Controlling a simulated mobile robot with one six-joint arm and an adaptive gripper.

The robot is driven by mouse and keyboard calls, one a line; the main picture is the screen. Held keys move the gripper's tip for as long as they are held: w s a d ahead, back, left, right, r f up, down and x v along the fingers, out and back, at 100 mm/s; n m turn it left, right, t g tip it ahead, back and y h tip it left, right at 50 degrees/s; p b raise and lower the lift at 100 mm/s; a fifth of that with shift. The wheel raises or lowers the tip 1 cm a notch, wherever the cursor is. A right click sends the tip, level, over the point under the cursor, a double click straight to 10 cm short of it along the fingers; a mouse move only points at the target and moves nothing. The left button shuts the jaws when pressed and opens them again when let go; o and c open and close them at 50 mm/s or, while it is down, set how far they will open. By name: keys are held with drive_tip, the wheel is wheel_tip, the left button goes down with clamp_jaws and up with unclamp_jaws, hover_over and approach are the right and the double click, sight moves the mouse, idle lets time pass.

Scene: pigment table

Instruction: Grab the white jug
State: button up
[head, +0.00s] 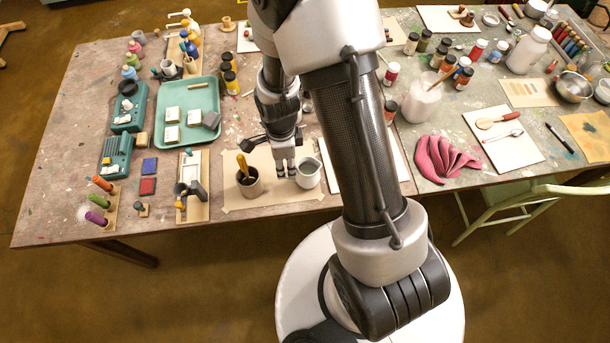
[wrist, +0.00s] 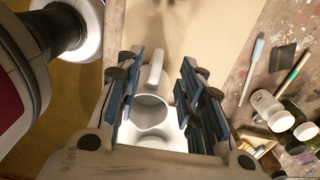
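The white jug (head: 308,174) stands upright on a beige sheet near the table's front edge. In the wrist view the jug (wrist: 150,108) shows its open mouth and its handle, which points up the picture, between my two fingers. My gripper (head: 285,167) points down just left of the jug in the head view. In the wrist view my gripper (wrist: 160,75) has its blue-padded fingers spread apart with nothing clamped. I cannot tell how far the fingertips are above the jug's rim.
A brown cup (head: 250,185) with a yellow-handled tool stands left of my gripper on the beige sheet (head: 275,200). A green tray (head: 200,90) lies farther left. A white sheet (head: 338,178) lies just right of the jug. A pink cloth (head: 445,158) lies farther right.

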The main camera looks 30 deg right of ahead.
sight(287, 177)
wheel_tip(287, 177, down, 3)
drive_tip(key=shift+f+b, duration=0.2)
drive_tip(key=shift+b, duration=0.15)
drive_tip(key=f+b, duration=0.2)
drive_tip(key=f, duration=0.3)
drive_tip(key=shift+s, duration=0.2)
drive_tip(key=shift+c, duration=0.4)
clamp_jaws()
